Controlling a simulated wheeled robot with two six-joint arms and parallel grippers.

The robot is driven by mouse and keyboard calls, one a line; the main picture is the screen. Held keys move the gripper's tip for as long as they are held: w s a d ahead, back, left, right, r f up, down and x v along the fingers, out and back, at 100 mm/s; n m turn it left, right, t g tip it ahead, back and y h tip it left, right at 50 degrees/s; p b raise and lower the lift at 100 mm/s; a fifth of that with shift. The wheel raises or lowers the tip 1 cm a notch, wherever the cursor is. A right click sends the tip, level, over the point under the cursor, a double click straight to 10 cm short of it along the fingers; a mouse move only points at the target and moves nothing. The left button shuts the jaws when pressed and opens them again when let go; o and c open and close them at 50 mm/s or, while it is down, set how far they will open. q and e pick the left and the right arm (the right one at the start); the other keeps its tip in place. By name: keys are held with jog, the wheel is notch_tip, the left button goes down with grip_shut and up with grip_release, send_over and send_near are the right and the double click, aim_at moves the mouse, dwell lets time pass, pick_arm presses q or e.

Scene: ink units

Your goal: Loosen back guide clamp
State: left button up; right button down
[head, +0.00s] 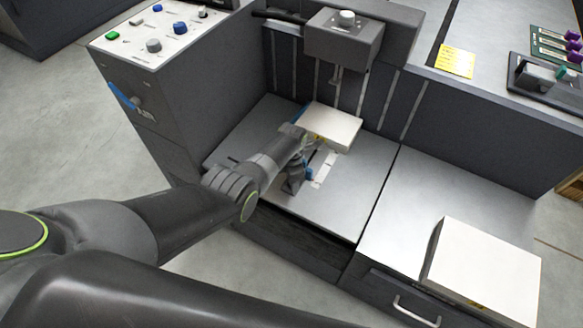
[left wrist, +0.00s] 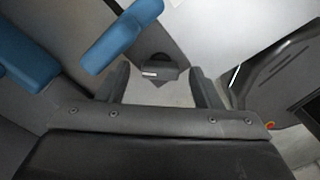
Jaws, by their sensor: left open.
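My left gripper (head: 294,184) reaches down over the grey feed table, close to the front of the paper stack. In the left wrist view the gripper (left wrist: 160,88) is open, with its two dark fingers apart. A small dark block with a round knob (left wrist: 155,70) shows beyond and between the fingertips; no contact shows. Two blue parts, one upper (left wrist: 122,35) and one at the left (left wrist: 25,65), lie beside the left finger. In the head view a small blue part (head: 308,174) sits right beside the gripper. I cannot tell which of these is the back guide clamp. My right gripper is not in view.
A white paper stack (head: 332,126) lies on the feed table (head: 350,190) behind the gripper. A control panel (head: 160,35) with buttons and a blue side lever (head: 122,97) stands at left. Another paper stack (head: 485,265) sits on the right counter. The table right of the gripper is clear.

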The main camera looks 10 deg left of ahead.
pick_arm(q)
notch_tip(320, 180, up, 17)
jog(key=p, duration=0.6)
jog(key=shift+r, duration=0.15)
jog(key=s+a+f+m, duration=0.35)
jog(key=s+f, duration=0.25)
jog(key=f, duration=0.2)
jog(key=s+a+f+m, duration=0.2)
jog(key=s+f+m, duration=0.3)
jog(key=f, duration=0.4)
jog(key=s+a+f+m, duration=0.2)
jog(key=s+a+f, duration=0.1)
jog(key=s+f, duration=0.45)
jog(key=s+a+f+m, duration=0.2)
jog(key=s+f+m, duration=0.1)
jog(key=s, duration=0.7)
jog(key=s+a+f+m, duration=0.3)
jog(key=s+m, duration=0.3)
jog(key=s, duration=0.5)
jog(key=s+a+f+m+t+y, duration=0.1)
jog(key=s+a+f+m, duration=0.2)
jog(key=s, duration=0.8)
notch_tip(320, 180, down, 2)
jog(key=shift+s+f+m, duration=0.2)
jog(key=shift+m, duration=0.45)
